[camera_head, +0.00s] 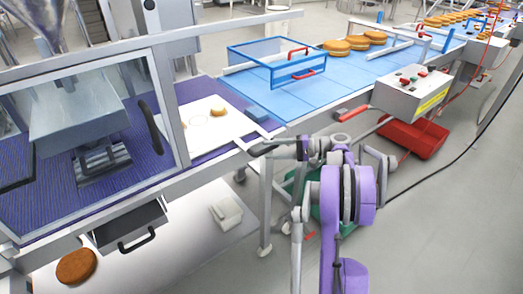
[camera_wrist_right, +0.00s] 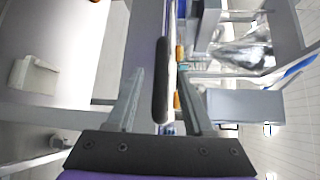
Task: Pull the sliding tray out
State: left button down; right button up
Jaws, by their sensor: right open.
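The sliding tray (camera_head: 128,222) is a dark, shallow drawer below the purple belt at the lower left of the head view. Its black handle (camera_head: 138,240) is on the front, and the tray appears mostly in under the machine. My right gripper (camera_head: 252,149) is to the right of the tray and higher, beside the belt's front edge. Its two fingers also show in the wrist view (camera_wrist_right: 163,95), open and apart. A black bar handle (camera_wrist_right: 160,85) appears between them there; I cannot tell which handle it is or how close. My left gripper is not in view.
A clear guard with a black handle (camera_head: 151,128) stands above the tray. A white board (camera_head: 200,135) lies on the belt. A white block (camera_head: 226,212) and a brown round (camera_head: 76,266) lie on the lower surface. A control box (camera_head: 408,92) stands right.

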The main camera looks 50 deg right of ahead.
jog(key=f+v, duration=0.1)
jog(key=v, duration=0.5)
jog(key=shift+s+r, duration=0.25)
jog(key=shift+r, duration=0.3)
